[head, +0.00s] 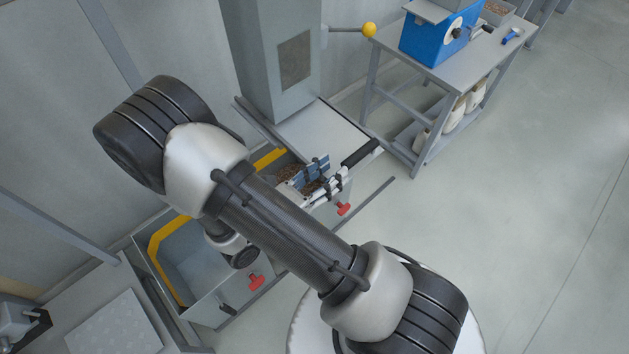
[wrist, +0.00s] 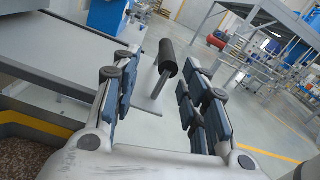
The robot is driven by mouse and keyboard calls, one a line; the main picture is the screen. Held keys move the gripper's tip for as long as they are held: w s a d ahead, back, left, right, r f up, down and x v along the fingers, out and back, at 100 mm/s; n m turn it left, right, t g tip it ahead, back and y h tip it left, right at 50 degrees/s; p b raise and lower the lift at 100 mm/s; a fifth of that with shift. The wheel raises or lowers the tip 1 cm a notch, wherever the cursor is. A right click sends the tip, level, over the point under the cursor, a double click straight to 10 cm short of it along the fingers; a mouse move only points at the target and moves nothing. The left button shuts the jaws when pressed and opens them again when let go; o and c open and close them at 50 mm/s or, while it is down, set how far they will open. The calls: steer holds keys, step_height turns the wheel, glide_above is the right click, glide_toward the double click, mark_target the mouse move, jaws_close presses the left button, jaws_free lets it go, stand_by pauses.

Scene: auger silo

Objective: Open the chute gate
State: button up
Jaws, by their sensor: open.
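The chute gate looks like a flat pale plate (head: 322,138) at the foot of the grey silo column (head: 265,60). A black cylindrical handle (head: 361,152) shows at its right front edge. In the wrist view the black handle (wrist: 168,57) stands on a thin metal stem, seen through the gap between my fingers and beyond their tips. My gripper (head: 318,175) is open and empty, just left of and below the handle in the head view. In the wrist view both blue-padded fingers (wrist: 155,92) are apart and do not touch the handle.
Open bins with yellow rims (head: 165,235) and red knobs (head: 256,282) lie below my arm; one holds brown grain (wrist: 22,158). A lever with a yellow ball (head: 370,30) sticks out from the column. A bench (head: 445,75) with a blue machine (head: 435,40) stands right. Floor at right is clear.

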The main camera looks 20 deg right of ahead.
steer(key=v, duration=0.4)
steer(key=shift+s+a, duration=0.1)
stand_by(0.4)
steer(key=s+d+r+m+g+y, duration=0.4)
steer(key=s+r+m+g+y, duration=0.55)
steer(key=m, duration=0.55)
steer(key=s+a+r+m+t+y, duration=0.1)
steer(key=a+r+m+t+y, duration=0.3)
steer(key=r+m+t+y, duration=0.3)
step_height(320, 180, up, 4)
steer(key=shift+s+a+f+m+t, duration=0.2)
steer(key=shift+m+t, duration=0.35)
steer(key=shift+m, duration=0.55)
